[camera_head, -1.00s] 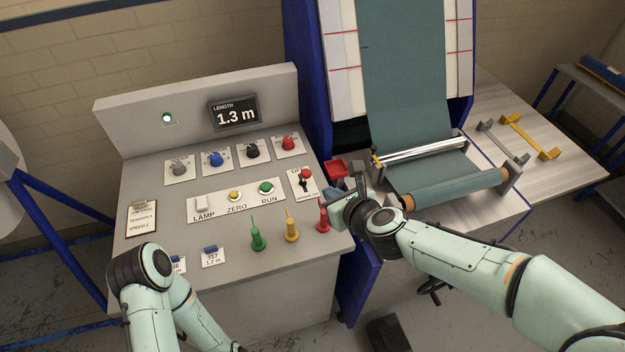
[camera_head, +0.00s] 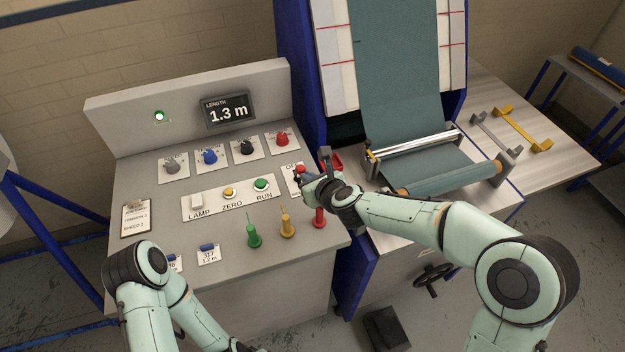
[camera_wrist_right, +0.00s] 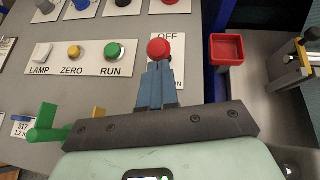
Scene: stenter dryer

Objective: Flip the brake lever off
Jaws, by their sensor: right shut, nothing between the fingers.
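The brake lever has a red ball knob (camera_wrist_right: 159,48) and stands on a white plate marked OFF at its far end and ON at its near end; the knob also shows in the head view (camera_head: 300,170). My right gripper (camera_wrist_right: 158,70) is shut and empty, its blue-grey fingertips right at the near side of the knob. I cannot tell whether they touch it. In the head view my right gripper (camera_head: 307,180) covers the lower part of the lever plate. My left arm comes in at the lower left; its gripper is not in view.
The panel holds LAMP, ZERO and RUN buttons (camera_head: 260,184), several coloured knobs and a display (camera_head: 228,110) reading 1.3 m. Green, yellow and red pegs (camera_head: 286,226) stand near the right gripper. A red tray (camera_wrist_right: 226,48) lies right of the lever. The cloth roller stands further right.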

